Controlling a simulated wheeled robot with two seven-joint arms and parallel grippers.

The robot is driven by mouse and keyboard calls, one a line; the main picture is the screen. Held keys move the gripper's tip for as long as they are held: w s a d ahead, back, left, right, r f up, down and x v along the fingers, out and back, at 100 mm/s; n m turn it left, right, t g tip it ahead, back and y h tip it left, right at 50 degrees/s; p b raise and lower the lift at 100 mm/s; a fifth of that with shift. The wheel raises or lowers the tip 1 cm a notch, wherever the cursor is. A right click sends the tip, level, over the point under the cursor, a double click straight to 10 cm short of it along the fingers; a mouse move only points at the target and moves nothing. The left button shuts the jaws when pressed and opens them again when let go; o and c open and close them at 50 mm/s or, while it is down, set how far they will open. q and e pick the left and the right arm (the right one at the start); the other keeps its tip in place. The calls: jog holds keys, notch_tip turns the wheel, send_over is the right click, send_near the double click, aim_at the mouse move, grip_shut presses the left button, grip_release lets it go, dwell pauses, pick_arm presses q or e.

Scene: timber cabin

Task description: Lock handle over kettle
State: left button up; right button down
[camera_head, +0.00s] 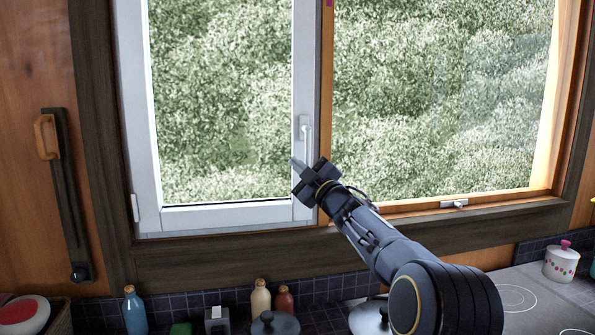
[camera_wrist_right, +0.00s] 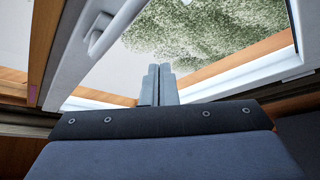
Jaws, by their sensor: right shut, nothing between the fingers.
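A white window handle (camera_head: 305,129) sits on the right stile of the white-framed left window sash (camera_head: 221,218). Its lever lies upright along the stile. In the right wrist view the handle (camera_wrist_right: 98,36) is at the upper left, apart from my fingers. My right gripper (camera_head: 294,163) is shut and empty, in front of the sash, below and slightly left of the handle. Its two fingertips (camera_wrist_right: 159,72) are together in the right wrist view. No kettle can be made out for certain; a dark lidded pot (camera_head: 275,325) is partly cut off at the bottom edge.
A second lidded pot (camera_head: 368,318) is partly behind my right arm. A small latch (camera_head: 454,204) is on the right window's lower frame. Bottles (camera_head: 261,298) stand along the tiled wall below the sill. A white jar (camera_head: 562,263) stands at the right by the hob.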

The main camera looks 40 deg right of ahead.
pick_arm(q)
jog(key=shift+s+d+f+b, duration=0.1)
jog(key=shift+d+f+b, duration=0.2)
jog(key=shift+f+b, duration=0.4)
pick_arm(e)
jog(key=s, duration=0.7)
jog(key=shift+d+f, duration=0.15)
jog(key=shift+d, duration=0.3)
